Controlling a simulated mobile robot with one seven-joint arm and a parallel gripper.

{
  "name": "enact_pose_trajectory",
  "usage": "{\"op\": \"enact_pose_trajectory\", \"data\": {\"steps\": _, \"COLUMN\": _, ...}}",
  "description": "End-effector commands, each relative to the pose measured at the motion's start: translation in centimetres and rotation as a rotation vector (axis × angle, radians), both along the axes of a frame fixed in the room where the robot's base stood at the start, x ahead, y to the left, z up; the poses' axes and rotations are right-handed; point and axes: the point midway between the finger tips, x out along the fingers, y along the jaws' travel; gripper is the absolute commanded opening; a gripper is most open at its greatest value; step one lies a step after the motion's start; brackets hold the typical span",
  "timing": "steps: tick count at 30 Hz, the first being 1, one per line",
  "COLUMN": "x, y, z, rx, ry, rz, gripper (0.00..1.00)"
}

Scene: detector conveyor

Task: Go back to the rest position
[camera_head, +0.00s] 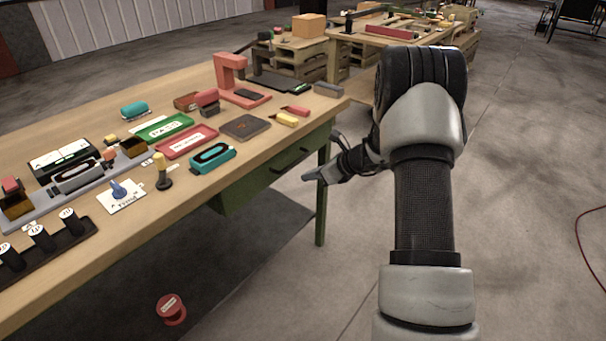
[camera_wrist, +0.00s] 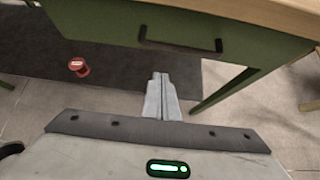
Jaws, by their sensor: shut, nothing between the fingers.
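My gripper (camera_head: 315,176) is beside the right end of the workbench, off the tabletop, in front of the green drawer unit. In the wrist view my gripper (camera_wrist: 161,82) shows its two fingers together, with nothing between them. The green drawer front (camera_wrist: 130,25) with its dark handle lies beyond the fingertips, apart from them. My arm hangs over the open floor to the right of the bench.
The wooden workbench (camera_head: 80,112) holds a green tray (camera_head: 163,128), a red tray (camera_head: 187,141), a teal device (camera_head: 212,158) and a red press-like stand (camera_head: 232,75).

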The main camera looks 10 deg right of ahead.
Motion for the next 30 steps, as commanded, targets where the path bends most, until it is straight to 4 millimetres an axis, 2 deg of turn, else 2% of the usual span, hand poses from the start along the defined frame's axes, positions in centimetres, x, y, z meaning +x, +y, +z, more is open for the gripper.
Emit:
{"op": "enact_pose_trajectory", "data": {"steps": 1, "x": -0.8, "y": -0.8, "z": 1.9, "rx": -0.001, "ry": -0.005, "rz": -0.003, "gripper": 0.00}}
{"op": "enact_pose_trajectory", "data": {"steps": 7, "x": -3.5, "y": -3.0, "z": 4.5, "rx": -0.002, "ry": -0.004, "rz": -0.005, "gripper": 0.00}}
{"op": "enact_pose_trajectory", "data": {"steps": 12, "x": -4.9, "y": -4.2, "z": 5.8, "rx": -0.002, "ry": -0.002, "rz": -0.003, "gripper": 0.00}}
{"op": "enact_pose_trajectory", "data": {"steps": 19, "x": -5.6, "y": -4.4, "z": 6.5, "rx": -0.007, "ry": -0.005, "rz": 0.007, "gripper": 0.00}}
{"op": "enact_pose_trajectory", "data": {"steps": 22, "x": -6.2, "y": -3.1, "z": 8.3, "rx": -0.054, "ry": -0.032, "rz": 0.077, "gripper": 0.00}}
{"op": "enact_pose_trajectory", "data": {"steps": 25, "x": -8.1, "y": -0.3, "z": 11.9, "rx": -0.166, "ry": -0.093, "rz": 0.241, "gripper": 0.00}}
{"op": "enact_pose_trajectory", "data": {"steps": 29, "x": -13.0, "y": 4.2, "z": 17.3, "rx": -0.387, "ry": -0.207, "rz": 0.555, "gripper": 0.00}}
{"op": "enact_pose_trajectory", "data": {"steps": 30, "x": -14.9, "y": 5.4, "z": 18.7, "rx": -0.460, "ry": -0.243, "rz": 0.656, "gripper": 0.00}}
